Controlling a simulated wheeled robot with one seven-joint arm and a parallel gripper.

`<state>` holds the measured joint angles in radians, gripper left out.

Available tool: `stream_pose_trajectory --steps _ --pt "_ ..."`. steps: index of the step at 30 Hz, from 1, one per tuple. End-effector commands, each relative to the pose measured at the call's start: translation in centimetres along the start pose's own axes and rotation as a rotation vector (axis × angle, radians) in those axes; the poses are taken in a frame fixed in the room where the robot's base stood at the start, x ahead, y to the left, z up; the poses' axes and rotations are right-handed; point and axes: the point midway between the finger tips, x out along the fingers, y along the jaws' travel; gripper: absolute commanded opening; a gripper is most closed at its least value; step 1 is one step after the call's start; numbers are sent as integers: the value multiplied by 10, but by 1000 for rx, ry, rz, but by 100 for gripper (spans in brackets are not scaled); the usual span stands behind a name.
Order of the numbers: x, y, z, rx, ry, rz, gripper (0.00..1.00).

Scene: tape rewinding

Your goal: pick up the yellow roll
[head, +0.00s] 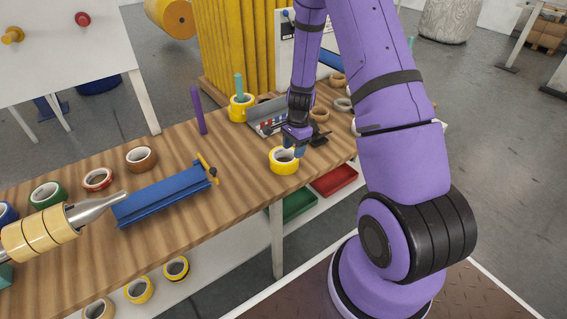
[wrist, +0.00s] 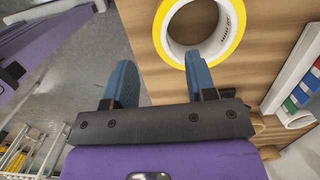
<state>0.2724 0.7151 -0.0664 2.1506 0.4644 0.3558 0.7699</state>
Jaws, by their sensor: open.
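The yellow roll (head: 284,168) lies flat on the wooden table near its front edge in the head view. In the wrist view the yellow roll (wrist: 164,30) shows at the top, with a white core and the table seen through its hole. My gripper (head: 291,150) is just above and behind the roll in the head view. In the wrist view my gripper (wrist: 160,80) has its two blue fingers apart with nothing between them. The right finger overlaps the roll's near rim in the picture. I cannot tell whether it touches.
A blue trough (head: 160,195) stands left on the wooden table (head: 235,185). A purple post (head: 198,110) and another yellow roll (head: 240,113) on a teal post stand behind. A grey tray (head: 262,112) is close to my gripper. Green and red bins (head: 334,179) sit below the edge.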

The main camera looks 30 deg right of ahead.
Motion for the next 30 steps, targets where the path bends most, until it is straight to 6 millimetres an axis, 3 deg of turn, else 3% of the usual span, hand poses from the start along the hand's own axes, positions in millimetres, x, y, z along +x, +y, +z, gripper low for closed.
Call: stream_pose_trajectory --steps 10,19,29,30 --pt "27 0 -1 1 0 0 51" --pt "65 0 -3 2 0 1 51" --pt "71 -1 -2 0 1 -2 51" --pt "71 -1 -2 1 1 -2 47"
